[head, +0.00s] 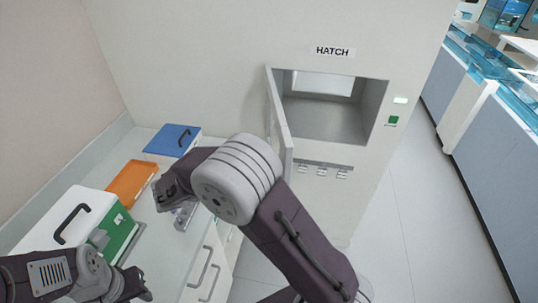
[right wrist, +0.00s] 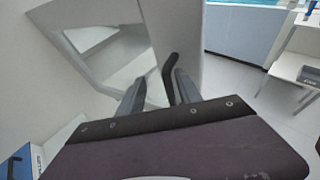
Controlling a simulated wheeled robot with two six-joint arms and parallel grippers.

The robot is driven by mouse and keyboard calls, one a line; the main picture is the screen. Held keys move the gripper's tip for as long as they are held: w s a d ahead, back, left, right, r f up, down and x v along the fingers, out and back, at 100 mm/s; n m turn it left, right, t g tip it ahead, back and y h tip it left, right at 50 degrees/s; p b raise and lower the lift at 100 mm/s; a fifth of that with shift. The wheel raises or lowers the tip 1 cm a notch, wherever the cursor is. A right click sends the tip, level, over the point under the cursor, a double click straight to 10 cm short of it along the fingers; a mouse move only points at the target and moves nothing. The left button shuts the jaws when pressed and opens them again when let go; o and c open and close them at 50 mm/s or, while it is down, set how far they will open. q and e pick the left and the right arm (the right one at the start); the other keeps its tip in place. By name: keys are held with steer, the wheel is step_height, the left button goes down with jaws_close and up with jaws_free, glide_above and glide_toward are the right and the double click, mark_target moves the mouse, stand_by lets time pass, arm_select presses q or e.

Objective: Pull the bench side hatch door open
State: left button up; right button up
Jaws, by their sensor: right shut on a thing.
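The hatch door (head: 279,118) is a pale panel standing open from the left side of the hatch opening (head: 325,110), below the HATCH sign. Through the opening a grey interior shows. In the right wrist view, the door (right wrist: 180,28) stands beside the opening (right wrist: 105,50), with a dark bar handle (right wrist: 169,68) on it. My right gripper (right wrist: 160,88) is shut on this handle, which shows between its fingers. In the head view, my right arm covers the door's lower part and the handle. My left gripper (head: 135,287) is low at the left, away from the door; its jaw opening is unclear.
A bench at the left holds a blue case (head: 173,140), an orange tray (head: 131,183) and a green-and-white box (head: 118,232). A green button (head: 393,120) is right of the hatch. Hooks (head: 322,170) are below it. Open floor (head: 410,215) lies at the right.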

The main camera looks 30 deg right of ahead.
steer(key=w+a+p, duration=0.4)
steer(key=a+p, duration=0.1)
steer(key=a, duration=0.4)
steer(key=shift+w+a+r, duration=0.15)
steer(key=shift+w+r, duration=0.05)
steer(key=shift+w, duration=0.2)
steer(key=shift+p, duration=0.6)
